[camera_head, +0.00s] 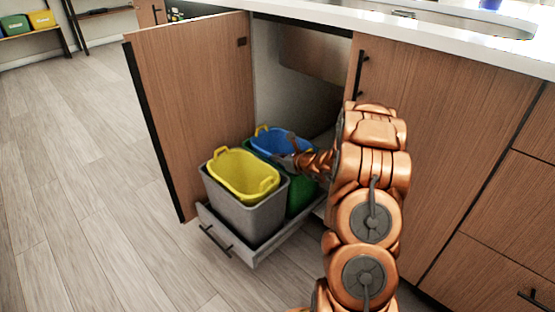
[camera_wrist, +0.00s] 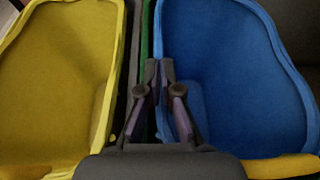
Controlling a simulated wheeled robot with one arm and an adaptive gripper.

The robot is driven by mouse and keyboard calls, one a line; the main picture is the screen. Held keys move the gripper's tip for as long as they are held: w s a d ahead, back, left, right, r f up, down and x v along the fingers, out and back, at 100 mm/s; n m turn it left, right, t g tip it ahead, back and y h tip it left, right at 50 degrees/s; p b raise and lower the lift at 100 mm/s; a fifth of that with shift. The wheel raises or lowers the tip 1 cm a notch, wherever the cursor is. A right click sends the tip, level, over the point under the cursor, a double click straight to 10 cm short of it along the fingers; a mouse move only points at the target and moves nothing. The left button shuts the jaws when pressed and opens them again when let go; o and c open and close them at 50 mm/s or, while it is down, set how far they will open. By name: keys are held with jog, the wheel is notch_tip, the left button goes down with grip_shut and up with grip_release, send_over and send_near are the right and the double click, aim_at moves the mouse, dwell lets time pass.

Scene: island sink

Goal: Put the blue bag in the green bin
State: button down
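The blue bag (camera_head: 275,141) sits in the green bin (camera_head: 300,197), its open top and rim showing above it. In the wrist view the blue bag (camera_wrist: 240,75) fills the right side, with a narrow strip of the green bin (camera_wrist: 145,40) along its left. My gripper (camera_head: 292,150) is at the bag's rim. In the wrist view my gripper (camera_wrist: 159,68) has its fingertips close together, with the left rim of the blue bag running between them. The exact contact is partly hidden by the fingers.
A yellow bag (camera_head: 243,173) sits in a grey bin (camera_head: 247,213) in front of the green bin. Both bins stand in a pulled-out drawer (camera_head: 265,252). An open cabinet door (camera_head: 190,100) stands to the left. Cabinet fronts (camera_head: 450,130) stand to the right. The left floor is clear.

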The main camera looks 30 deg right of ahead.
jog(key=shift+f, duration=0.15)
jog(key=c, duration=1.3)
grip_release()
